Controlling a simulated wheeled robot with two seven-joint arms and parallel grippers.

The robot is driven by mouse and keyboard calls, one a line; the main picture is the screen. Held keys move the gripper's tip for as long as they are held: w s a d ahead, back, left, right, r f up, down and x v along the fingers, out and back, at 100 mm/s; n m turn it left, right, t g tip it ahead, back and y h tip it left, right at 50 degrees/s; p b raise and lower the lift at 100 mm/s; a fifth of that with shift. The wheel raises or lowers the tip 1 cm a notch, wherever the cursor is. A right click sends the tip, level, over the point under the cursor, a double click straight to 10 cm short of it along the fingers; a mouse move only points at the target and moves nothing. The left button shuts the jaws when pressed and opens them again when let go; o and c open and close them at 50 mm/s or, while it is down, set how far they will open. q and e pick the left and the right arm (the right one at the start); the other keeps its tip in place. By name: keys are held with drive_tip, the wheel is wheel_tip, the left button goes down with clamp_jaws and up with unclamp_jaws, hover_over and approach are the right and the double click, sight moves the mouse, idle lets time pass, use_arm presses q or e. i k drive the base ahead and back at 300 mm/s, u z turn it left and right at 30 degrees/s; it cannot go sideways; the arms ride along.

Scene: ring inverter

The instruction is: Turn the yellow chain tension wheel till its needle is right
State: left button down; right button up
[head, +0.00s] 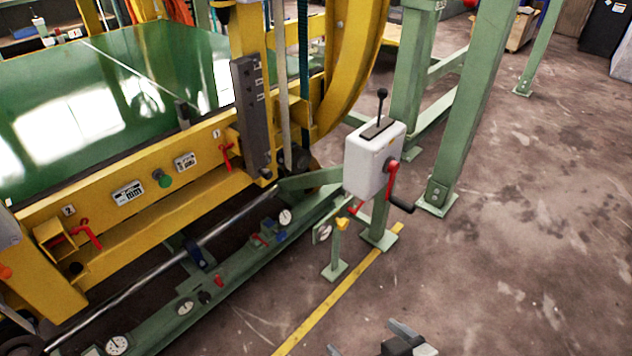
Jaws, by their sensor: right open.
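A small yellow wheel (342,224) sits near the top of a short green post, below the white lever box. A round dial (325,233) is beside it, seen at a slant; its needle is too small to read. My right gripper (367,338) is at the bottom edge, its two grey fingers spread apart and nothing between them. It is well in front of the wheel, apart from it, and partly cut off by the frame. My left gripper does not show.
The white box (369,160) with a black lever and a red crank stands just above the wheel. A green rail (225,270) with several dials runs along the yellow machine frame (130,215). A green column (470,100) stands to the right. The floor (530,270) at right is clear.

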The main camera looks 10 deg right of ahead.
sight(342, 223)
drive_tip(key=k, duration=0.25)
drive_tip(key=z, duration=0.45)
drive_tip(key=i, duration=1.25)
drive_tip(key=u, duration=0.95)
